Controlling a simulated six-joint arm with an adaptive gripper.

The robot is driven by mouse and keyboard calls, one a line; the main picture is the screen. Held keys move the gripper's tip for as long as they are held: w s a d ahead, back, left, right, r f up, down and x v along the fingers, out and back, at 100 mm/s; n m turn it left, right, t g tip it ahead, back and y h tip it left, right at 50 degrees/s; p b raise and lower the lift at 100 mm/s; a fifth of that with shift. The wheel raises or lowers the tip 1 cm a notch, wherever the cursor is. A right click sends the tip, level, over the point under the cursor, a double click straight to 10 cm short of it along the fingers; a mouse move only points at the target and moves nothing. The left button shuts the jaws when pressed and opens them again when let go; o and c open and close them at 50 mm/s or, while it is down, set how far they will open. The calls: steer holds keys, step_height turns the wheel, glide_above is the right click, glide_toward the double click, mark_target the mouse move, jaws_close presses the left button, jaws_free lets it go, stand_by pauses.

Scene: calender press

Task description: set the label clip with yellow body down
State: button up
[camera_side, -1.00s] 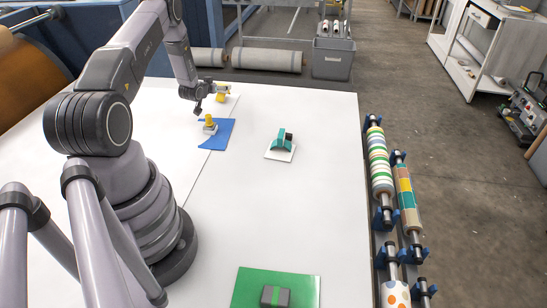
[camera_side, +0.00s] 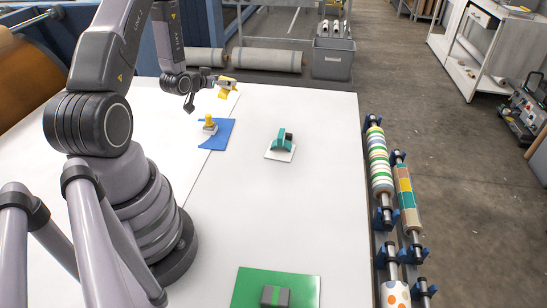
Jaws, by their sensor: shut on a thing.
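My gripper (camera_side: 226,86) is near the far edge of the white table. It is shut on a small yellow thing, which looks like the label clip with yellow body (camera_side: 224,94), and holds it above the table. The fingers hide part of it, and its exact shape is too small to tell.
A teal clip-like piece (camera_side: 281,142) sits on a white pad (camera_side: 281,154). The table's middle (camera_side: 270,210) is clear.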

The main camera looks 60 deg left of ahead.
steer(key=w+d+f+m+h, duration=0.1)
steer(key=w+d+m+h, duration=0.15)
steer(key=d, duration=0.55)
steer(key=w+d+f+m+h, duration=0.1)
steer(key=w+d+m+h, duration=0.2)
steer(key=d, duration=0.5)
steer(key=w+d+f+m+h, duration=0.1)
steer(key=d+m+h, duration=0.2)
steer(key=d+h, duration=0.35)
steer(key=s+d+f+m+g+h, duration=0.1)
steer(key=s+d+m+g+h, duration=0.3)
steer(key=d, duration=0.8)
steer(key=s+d+m+g+h, duration=0.2)
steer(key=s+d+m+g, duration=0.3)
steer(key=d, duration=0.7)
steer(key=shift+d+f+m+t, duration=0.15)
steer(key=shift+f+m+t, duration=0.25)
steer(key=shift+f, duration=1.6)
steer(key=shift+d+f+m+t, duration=0.15)
steer(key=shift+f+t, duration=0.45)
steer(key=shift+f, duration=1.4)
